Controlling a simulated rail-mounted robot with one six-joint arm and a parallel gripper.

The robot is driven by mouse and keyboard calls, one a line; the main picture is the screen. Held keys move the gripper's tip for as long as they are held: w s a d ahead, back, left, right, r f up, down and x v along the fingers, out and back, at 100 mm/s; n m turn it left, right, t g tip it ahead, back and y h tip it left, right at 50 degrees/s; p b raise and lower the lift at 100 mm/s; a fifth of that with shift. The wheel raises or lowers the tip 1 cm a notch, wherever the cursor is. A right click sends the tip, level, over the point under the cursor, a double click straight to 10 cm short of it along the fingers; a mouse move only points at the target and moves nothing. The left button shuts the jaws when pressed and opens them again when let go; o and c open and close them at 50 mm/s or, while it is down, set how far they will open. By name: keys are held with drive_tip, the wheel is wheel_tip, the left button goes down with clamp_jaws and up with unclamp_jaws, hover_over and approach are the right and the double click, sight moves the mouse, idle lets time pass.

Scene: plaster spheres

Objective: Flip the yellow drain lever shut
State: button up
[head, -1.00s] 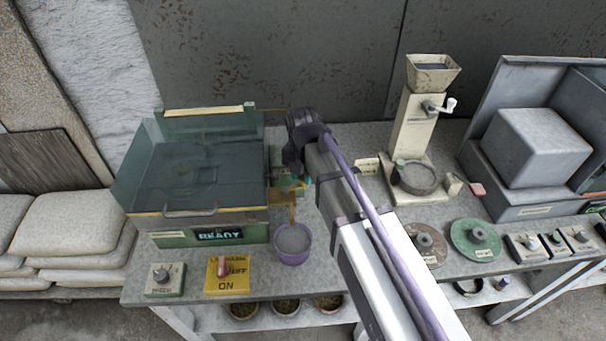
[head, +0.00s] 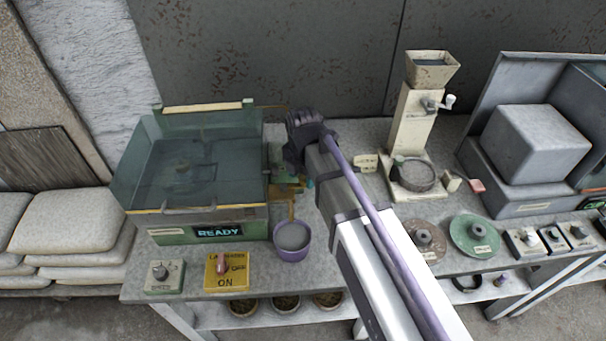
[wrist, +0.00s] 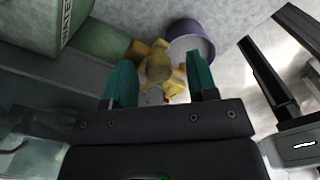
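The yellow drain valve with its lever (wrist: 158,68) shows in the wrist view between and just beyond my two teal fingertips. Its parts overlap, so I cannot tell the lever's exact angle. In the head view, the yellow-brown drain fitting (head: 291,208) projects from the right side of the green machine (head: 165,237), partly hidden by my wrist. My gripper (wrist: 160,62) is open, its fingers apart on either side of the yellow parts. I cannot tell whether either finger touches them. A purple cup (head: 292,254) of grey material stands below the drain; it also shows in the wrist view (wrist: 203,48).
A yellow switch box (head: 226,284) and a grey knob box (head: 165,290) sit at the bench front. A cream grinder (head: 405,130) stands right of my arm, with discs (head: 475,237) before it. The machine's clear tank walls rise close left of my gripper.

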sight(304, 178)
wheel_tip(304, 178, up, 11)
drive_tip(key=p, duration=1.1)
drive_tip(key=shift+f, duration=0.1)
drive_tip(key=s+d+f+m+b, duration=0.5)
drive_tip(key=d+m, duration=0.3)
drive_tip(key=m, duration=0.5)
drive_tip(key=s+d+f+m+b, duration=0.5)
drive_tip(key=d+f+m+b, duration=0.1)
drive_tip(key=m, duration=0.8)
drive_tip(key=shift+s+d+f+m+b, duration=0.25)
drive_tip(key=shift+s+d+m+b, duration=0.1)
drive_tip(key=shift+d, duration=0.55)
